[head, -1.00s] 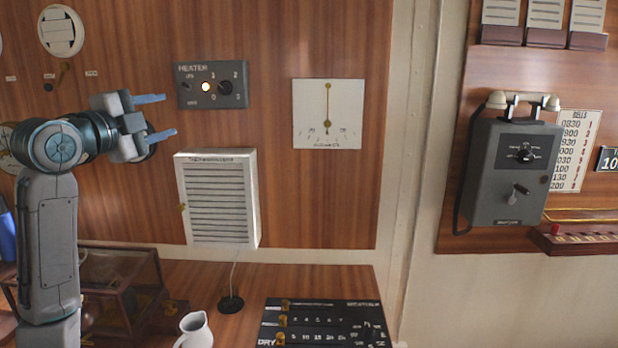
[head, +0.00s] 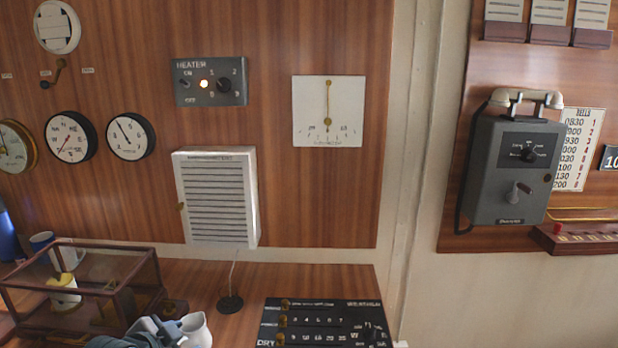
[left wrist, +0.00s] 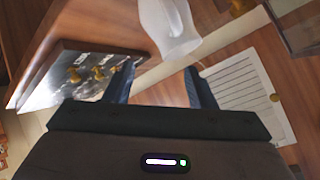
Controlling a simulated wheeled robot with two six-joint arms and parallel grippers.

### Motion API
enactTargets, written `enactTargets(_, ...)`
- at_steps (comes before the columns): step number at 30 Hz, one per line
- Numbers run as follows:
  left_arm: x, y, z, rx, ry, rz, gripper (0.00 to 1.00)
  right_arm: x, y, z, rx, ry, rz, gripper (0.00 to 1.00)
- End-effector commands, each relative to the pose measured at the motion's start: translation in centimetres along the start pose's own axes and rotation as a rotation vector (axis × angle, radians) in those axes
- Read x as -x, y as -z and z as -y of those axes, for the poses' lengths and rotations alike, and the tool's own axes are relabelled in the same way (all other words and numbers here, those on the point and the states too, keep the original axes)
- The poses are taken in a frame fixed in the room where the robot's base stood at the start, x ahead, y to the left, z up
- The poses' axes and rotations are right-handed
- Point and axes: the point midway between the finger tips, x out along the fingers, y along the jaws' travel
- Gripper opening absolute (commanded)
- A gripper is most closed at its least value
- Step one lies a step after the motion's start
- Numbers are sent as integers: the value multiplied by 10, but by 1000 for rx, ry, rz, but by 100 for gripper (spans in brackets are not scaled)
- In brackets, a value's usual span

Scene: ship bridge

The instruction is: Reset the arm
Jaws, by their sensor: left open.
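My left gripper (left wrist: 160,86) shows in the left wrist view with its two dark blue fingers spread apart and nothing between them. In the head view only a part of my left arm shows at the bottom edge, beside the white pitcher (head: 196,331), and the fingers cannot be made out there. The pitcher also shows in the left wrist view (left wrist: 168,30), beyond the fingers. The heater panel (head: 211,81) on the wall has a lit lamp, a switch and a knob, and nothing is near it. My right gripper is in neither view.
A glass case (head: 80,290) stands on the desk at left. A dark slider panel (head: 322,325) lies at the desk's front. A louvred white box (head: 216,197), gauges (head: 70,137) and a grey telephone (head: 513,170) are on the walls. The space before the wall is free.

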Motion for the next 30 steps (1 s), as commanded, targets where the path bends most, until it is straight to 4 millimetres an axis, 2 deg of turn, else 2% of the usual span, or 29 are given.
enactTargets(1,1,-23,-24,52,-23,48,50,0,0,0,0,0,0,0)
enactTargets(5,12,-73,-73,186,-55,163,50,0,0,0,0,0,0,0)
enactTargets(9,36,-127,-127,337,-73,305,50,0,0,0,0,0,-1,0)
enactTargets(12,56,-156,-157,429,-73,393,50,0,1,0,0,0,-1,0)
enactTargets(18,91,-194,-196,554,-59,521,50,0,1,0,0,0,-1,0)
enactTargets(27,137,-230,-235,684,-25,667,50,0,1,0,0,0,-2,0)
enactTargets(30,110,-245,-239,682,-28,670,50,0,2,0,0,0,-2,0)
